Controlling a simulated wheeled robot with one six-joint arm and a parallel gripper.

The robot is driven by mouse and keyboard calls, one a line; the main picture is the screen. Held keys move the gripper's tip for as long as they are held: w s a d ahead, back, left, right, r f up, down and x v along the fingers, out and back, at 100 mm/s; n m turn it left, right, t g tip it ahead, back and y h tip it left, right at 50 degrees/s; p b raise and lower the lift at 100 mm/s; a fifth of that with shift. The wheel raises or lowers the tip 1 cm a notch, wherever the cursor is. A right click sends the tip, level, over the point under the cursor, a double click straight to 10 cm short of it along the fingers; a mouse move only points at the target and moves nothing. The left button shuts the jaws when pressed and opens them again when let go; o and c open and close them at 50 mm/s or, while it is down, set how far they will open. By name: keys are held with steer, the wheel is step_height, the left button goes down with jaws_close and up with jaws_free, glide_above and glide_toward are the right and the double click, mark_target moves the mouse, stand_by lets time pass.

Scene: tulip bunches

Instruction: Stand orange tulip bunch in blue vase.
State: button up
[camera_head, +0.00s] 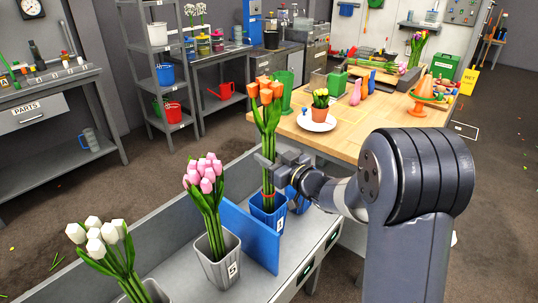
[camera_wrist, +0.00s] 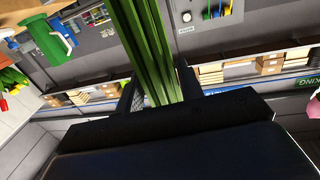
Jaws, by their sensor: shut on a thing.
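The orange tulip bunch (camera_head: 267,122) is upright, with orange heads on top and long green stems. My gripper (camera_head: 268,163) is shut on its stems at mid-height. In the wrist view the green stems (camera_wrist: 150,45) run between the two dark fingers (camera_wrist: 158,92). A blue vase (camera_head: 266,216) with a white label stands in the grey trough, directly below the bunch. The lower stems, with a red band, meet the vase's rim; I cannot tell how far they reach inside. The vase is out of sight in the wrist view.
A blue divider panel (camera_head: 248,238) stands left of the vase. Beyond it are pink tulips (camera_head: 204,178) in a grey vase (camera_head: 214,260) and white tulips (camera_head: 103,238). A wooden table (camera_head: 350,138) holds a plate with a potted plant.

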mark_target(273, 190)
step_height(273, 190, down, 10)
steer(key=b, duration=0.7)
steer(key=shift+b, duration=0.35)
steer(key=shift+f, duration=0.3)
steer(key=shift+f+b, duration=0.4)
steer(key=shift+b, duration=0.15)
steer(key=o, duration=1.9)
steer(key=v, duration=1.1)
steer(key=shift+p, duration=0.35)
steer(key=shift+a, duration=0.1)
